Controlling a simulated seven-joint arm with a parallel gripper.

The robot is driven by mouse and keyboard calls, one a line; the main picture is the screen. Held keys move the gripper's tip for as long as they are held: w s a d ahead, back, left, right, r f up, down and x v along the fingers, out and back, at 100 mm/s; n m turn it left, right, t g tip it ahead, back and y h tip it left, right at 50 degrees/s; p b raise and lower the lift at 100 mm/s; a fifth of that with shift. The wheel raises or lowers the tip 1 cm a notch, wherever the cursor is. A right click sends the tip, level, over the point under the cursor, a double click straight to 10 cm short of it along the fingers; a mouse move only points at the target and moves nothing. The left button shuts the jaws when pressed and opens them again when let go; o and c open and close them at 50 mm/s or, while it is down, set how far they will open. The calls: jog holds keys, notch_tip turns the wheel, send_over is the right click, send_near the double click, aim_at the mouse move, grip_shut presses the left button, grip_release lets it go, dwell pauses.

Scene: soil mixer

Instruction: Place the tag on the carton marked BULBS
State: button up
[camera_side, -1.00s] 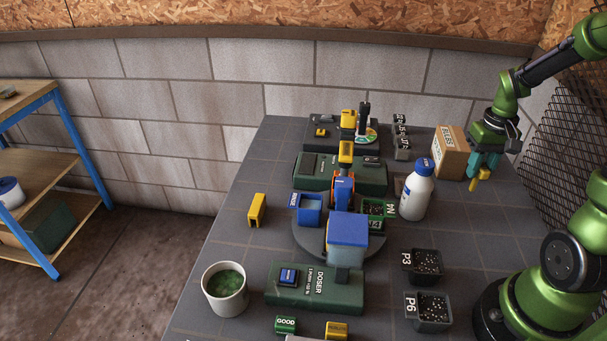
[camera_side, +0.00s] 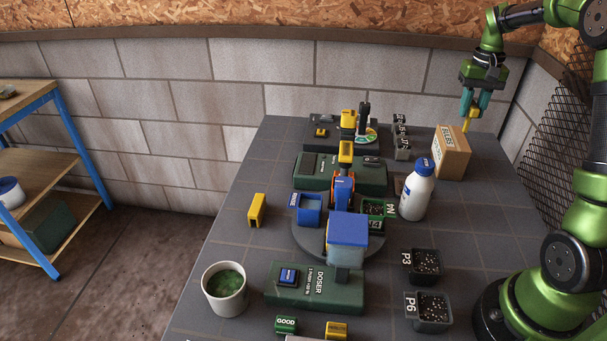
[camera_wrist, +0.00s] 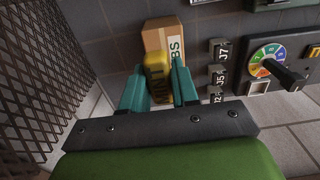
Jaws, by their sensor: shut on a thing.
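The carton marked BULBS (camera_side: 453,158) is a brown cardboard box standing upright at the back right of the table. It also shows in the wrist view (camera_wrist: 163,36), partly hidden behind the yellow tag. My gripper (camera_side: 473,106) is shut on a yellow tag (camera_side: 469,120), which hangs down between the teal fingers. The tag is at or just above the carton's top right part in the side view; I cannot tell whether they touch. In the wrist view the yellow tag (camera_wrist: 157,75) sits between the fingertips, in front of the carton.
A white bottle with a blue cap (camera_side: 417,190) stands left of and nearer than the carton. A wire mesh (camera_wrist: 40,70) is close on the right side of the table.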

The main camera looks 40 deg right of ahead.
jog(key=shift+w+d+f, duration=0.7)
jog(key=shift+w+f, duration=0.15)
jog(key=shift+f, duration=0.15)
jog(key=shift+w+d+f, duration=0.65)
jog(key=shift+w+f, duration=0.15)
jog(key=shift+f, duration=0.15)
jog(key=shift+f, duration=0.15)
jog(key=o, duration=1)
